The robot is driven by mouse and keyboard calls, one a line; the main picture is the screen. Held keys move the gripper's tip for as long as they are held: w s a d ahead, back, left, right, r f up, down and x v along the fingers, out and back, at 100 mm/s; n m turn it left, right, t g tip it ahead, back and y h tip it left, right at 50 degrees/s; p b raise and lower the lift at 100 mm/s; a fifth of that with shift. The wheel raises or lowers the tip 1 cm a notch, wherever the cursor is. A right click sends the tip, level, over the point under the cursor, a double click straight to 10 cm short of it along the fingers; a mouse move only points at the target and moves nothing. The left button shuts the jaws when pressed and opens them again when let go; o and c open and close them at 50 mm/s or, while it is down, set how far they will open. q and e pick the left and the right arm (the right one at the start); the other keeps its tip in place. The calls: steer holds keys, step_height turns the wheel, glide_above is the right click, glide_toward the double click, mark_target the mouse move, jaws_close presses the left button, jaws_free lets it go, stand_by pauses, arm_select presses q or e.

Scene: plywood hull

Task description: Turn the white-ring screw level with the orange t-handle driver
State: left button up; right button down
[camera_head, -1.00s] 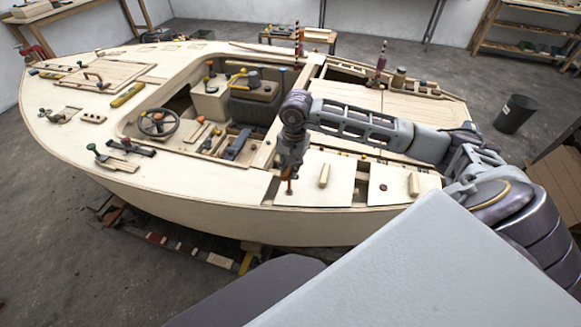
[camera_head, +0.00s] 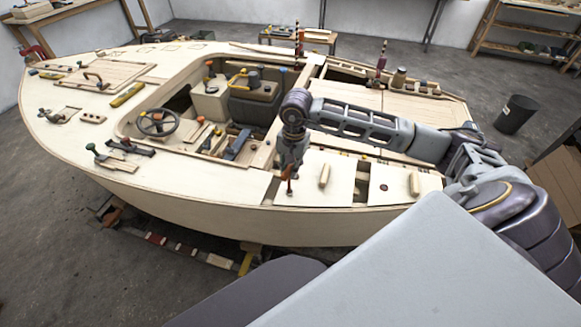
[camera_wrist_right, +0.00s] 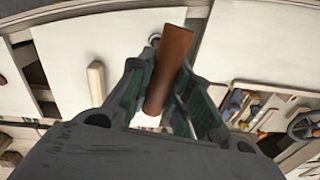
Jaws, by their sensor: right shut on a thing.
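My right gripper (camera_head: 290,167) points down over the near side deck of the boat hull. It is shut on the orange t-handle driver (camera_wrist_right: 168,70), whose brownish-orange handle lies between the fingers in the right wrist view. In the head view the driver (camera_head: 290,184) hangs below the gripper, with its lower end at or just above a pale panel (camera_head: 313,189). A small whitish ring, likely the white-ring screw (camera_wrist_right: 154,38), shows partly beside the handle in the wrist view. Its slot is hidden. Contact between driver and screw cannot be told. My left gripper is not in view.
A wooden block (camera_head: 324,175) stands on the same panel, close to the right of the driver. The open cockpit with a steering wheel (camera_head: 158,122) lies to the left.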

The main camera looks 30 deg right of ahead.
stand_by(0.4)
steer(key=shift+f+n+b, duration=0.15)
steer(key=shift+n+b, duration=0.8)
steer(key=shift+n, duration=0.15)
steer(key=shift+w+a+n+b, duration=0.1)
steer(key=shift+w+n+b, duration=0.05)
steer(key=shift+n+b, duration=0.95)
steer(key=shift+n, duration=0.3)
